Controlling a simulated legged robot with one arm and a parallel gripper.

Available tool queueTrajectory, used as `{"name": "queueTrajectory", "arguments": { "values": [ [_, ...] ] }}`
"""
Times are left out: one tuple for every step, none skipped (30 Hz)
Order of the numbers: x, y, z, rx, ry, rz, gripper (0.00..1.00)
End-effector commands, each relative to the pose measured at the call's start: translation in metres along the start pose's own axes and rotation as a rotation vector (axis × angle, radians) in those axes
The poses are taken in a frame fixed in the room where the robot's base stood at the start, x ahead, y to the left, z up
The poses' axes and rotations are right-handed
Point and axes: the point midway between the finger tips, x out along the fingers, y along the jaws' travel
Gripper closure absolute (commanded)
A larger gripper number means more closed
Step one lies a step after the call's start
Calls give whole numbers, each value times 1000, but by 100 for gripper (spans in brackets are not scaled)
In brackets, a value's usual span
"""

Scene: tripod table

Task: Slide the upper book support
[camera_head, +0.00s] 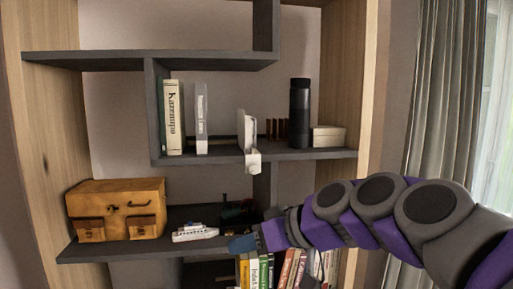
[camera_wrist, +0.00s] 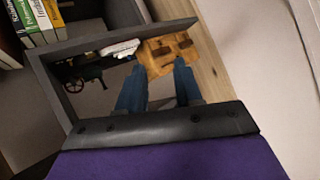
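The upper book support (camera_head: 249,137) is a white upright piece on the middle shelf (camera_head: 310,154), with a lower part sticking out past the shelf's front edge. It stands right of two books, with a gap between. My gripper (camera_head: 243,243) is below it, in front of the lower shelf, and apart from it. In the wrist view my gripper's two blue fingers (camera_wrist: 158,84) are spread with nothing between them. I cannot make out the book support in the wrist view.
The middle shelf also holds a black cylinder (camera_head: 299,113) and a white box (camera_head: 328,136). The lower shelf holds a wooden case (camera_head: 118,210), a white toy ship (camera_head: 194,232) and a dark model (camera_head: 238,211). Several books (camera_head: 270,271) stand underneath. A curtain (camera_head: 444,100) hangs at right.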

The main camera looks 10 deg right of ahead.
Motion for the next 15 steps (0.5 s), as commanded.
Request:
{"name": "queueTrajectory", "arguments": {
  "values": [
    [-17,19,-35,-33,102,7,65],
    [-30,30,-54,-59,163,15,65],
    [-46,43,-77,-91,238,29,65],
    [-60,53,-92,-114,292,43,65],
    [-72,63,-105,-133,340,56,65],
    [-87,75,-120,-157,397,78,65],
    [-100,83,-129,-175,436,96,65],
    [-111,91,-137,-189,470,112,65],
    [-123,99,-144,-205,507,131,65],
    [-130,104,-149,-216,529,144,65],
    [-137,109,-153,-224,546,155,65],
    [-143,113,-157,-233,565,166,65],
    [-146,115,-159,-237,574,172,65],
    [-148,117,-160,-241,579,176,65],
    [-147,118,-162,-244,583,179,65]
  ]
}}
